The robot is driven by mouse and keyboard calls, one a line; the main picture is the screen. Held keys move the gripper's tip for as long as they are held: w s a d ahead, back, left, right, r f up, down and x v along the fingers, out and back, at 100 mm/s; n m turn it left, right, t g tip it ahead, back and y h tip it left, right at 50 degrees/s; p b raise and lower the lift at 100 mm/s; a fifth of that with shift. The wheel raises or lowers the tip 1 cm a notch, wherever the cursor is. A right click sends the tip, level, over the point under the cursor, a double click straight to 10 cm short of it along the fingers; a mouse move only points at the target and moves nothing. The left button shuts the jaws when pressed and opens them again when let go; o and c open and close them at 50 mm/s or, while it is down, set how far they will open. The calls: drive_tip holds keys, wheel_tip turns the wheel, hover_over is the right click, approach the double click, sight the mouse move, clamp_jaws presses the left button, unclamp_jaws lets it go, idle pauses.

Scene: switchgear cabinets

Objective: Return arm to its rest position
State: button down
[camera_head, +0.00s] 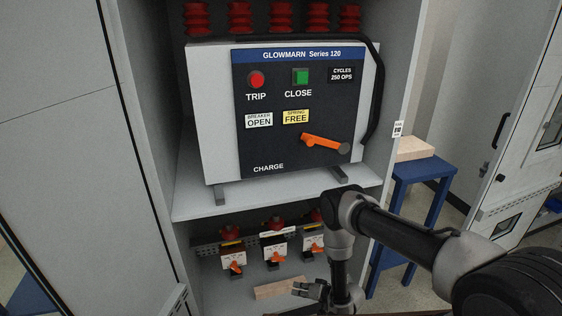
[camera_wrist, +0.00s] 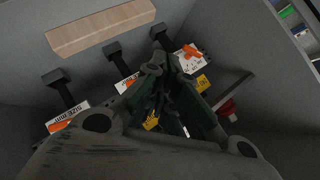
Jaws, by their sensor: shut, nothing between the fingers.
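My gripper (camera_head: 318,290) is low in front of the cabinet's lower compartment, at the end of my bent arm. In the wrist view my gripper (camera_wrist: 158,70) has its fingers together with nothing held. The breaker unit (camera_head: 300,110) stands on the shelf above, with a red TRIP button (camera_head: 256,80), a green CLOSE button (camera_head: 301,77) and an orange charge handle (camera_head: 322,141). Its labels read BREAKER OPEN and SPRING FREE. Below it sit several small devices with orange levers, one of them the left device (camera_head: 234,257). My arm hides part of the right one.
A wooden block (camera_head: 280,288) lies on the compartment floor near my gripper; it also shows in the wrist view (camera_wrist: 100,27). The shelf edge (camera_head: 270,204) is above my gripper. A blue stool (camera_head: 415,172) stands to the right of the cabinet, behind my arm.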

drive_tip(key=s+d+f+n+g+h, duration=0.2)
drive_tip(key=s+d+f+g+h, duration=0.2)
drive_tip(key=s+d+f, duration=0.35)
drive_tip(key=s+d+r+n+g+h, duration=0.1)
drive_tip(key=s+d+r+g+h, duration=0.1)
drive_tip(key=s+d+r+h, duration=0.15)
drive_tip(key=w+d+r+g+h, duration=0.1)
drive_tip(key=d+r, duration=0.3)
drive_tip(key=r, duration=0.9)
drive_tip(key=d+r+g+h, duration=0.15)
drive_tip(key=d+r, duration=0.25)
drive_tip(key=r, duration=0.9)
drive_tip(key=w+d+r+g+h, duration=0.15)
drive_tip(key=d+r, duration=0.25)
drive_tip(key=r, duration=0.9)
drive_tip(key=s+d+r+m+t, duration=0.1)
drive_tip(key=s+r, duration=0.5)
drive_tip(key=r, duration=0.6)
drive_tip(key=s+d+r+t+y, duration=0.1)
drive_tip(key=s+d+r+t, duration=0.2)
drive_tip(key=r, duration=0.9)
drive_tip(key=s+d+r+m+t+y, duration=0.1)
drive_tip(key=s+d+r+t, duration=0.1)
drive_tip(key=s+r, duration=0.8)
wheel_tip(320, 180, up, 3)
drive_tip(key=shift+d+m+t, duration=0.25)
drive_tip(key=shift+m+t, duration=0.05)
drive_tip(key=shift+t, duration=0.4)
